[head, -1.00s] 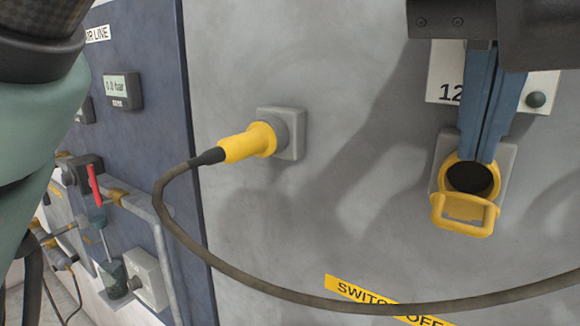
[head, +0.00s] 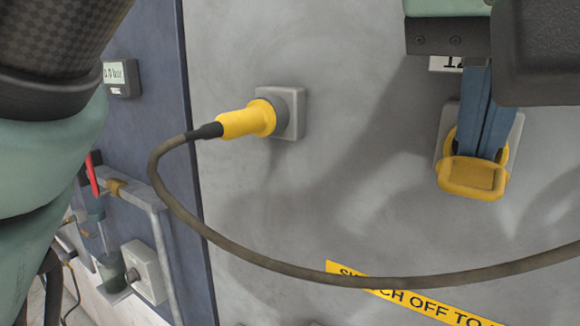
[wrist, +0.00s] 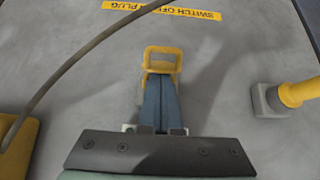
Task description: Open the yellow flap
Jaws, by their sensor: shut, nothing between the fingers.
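The yellow flap (head: 472,179) hangs at the lower part of a grey wall socket (head: 513,135) at the right of the head view. It juts out from the socket. Part of the yellow socket ring shows behind my fingers, and the opening is hidden. My gripper (head: 478,157) is shut with nothing in it. Its blue fingers point down in front of the socket, and their tips meet the flap's upper edge. In the wrist view the flap (wrist: 162,57) shows as a yellow frame just beyond the fingertips (wrist: 160,78). I cannot tell exactly where the tips touch it.
A yellow plug (head: 246,120) sits in another wall socket (head: 292,112) to the left. Its dark cable (head: 290,268) loops below the flap across the panel. A yellow warning strip (head: 415,295) is lower down. Pipes and a red-handled valve (head: 91,175) stand at far left.

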